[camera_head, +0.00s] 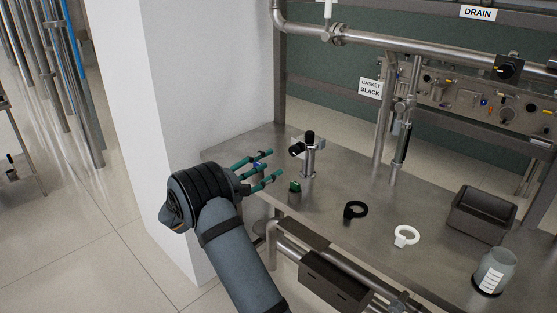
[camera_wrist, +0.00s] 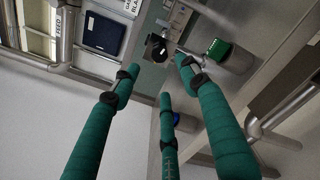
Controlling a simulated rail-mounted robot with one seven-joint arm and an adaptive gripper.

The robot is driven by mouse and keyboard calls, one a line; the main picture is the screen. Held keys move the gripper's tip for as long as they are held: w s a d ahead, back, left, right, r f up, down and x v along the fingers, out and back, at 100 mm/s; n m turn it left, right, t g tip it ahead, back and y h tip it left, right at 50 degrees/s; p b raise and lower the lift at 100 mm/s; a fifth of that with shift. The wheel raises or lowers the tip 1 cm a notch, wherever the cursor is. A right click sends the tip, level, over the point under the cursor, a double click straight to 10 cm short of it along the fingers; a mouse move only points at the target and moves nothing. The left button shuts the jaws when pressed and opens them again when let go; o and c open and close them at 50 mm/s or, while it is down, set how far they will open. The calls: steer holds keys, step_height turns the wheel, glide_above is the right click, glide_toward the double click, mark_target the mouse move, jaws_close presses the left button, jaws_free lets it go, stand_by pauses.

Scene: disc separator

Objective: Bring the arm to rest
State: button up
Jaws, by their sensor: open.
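My gripper (camera_head: 262,170) has three teal fingers spread apart, with nothing seen held between them. It is over the left end of the steel table (camera_head: 330,202), left of the metal fitting with black knobs (camera_head: 308,157). In the wrist view the gripper (camera_wrist: 160,76) shows its fingers apart, with the green block (camera_wrist: 218,49) beyond the right finger. In the head view the green block (camera_head: 294,187) is right of the fingertips. A small blue item (camera_head: 258,166) shows among the fingers; I cannot tell whether it touches them.
A black ring (camera_head: 355,210) and a white ring (camera_head: 406,236) lie on the table. A dark bin (camera_head: 482,213) and a jar (camera_head: 494,272) stand at the right. Pipes (camera_head: 400,43) run behind. A white wall (camera_head: 205,75) is close to the table's left end.

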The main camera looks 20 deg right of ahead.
mark_target(292, 152)
steer(key=shift+v, duration=0.95)
steer(key=shift+d, duration=0.1)
steer(key=x, duration=1.2)
steer(key=shift+s, duration=0.1)
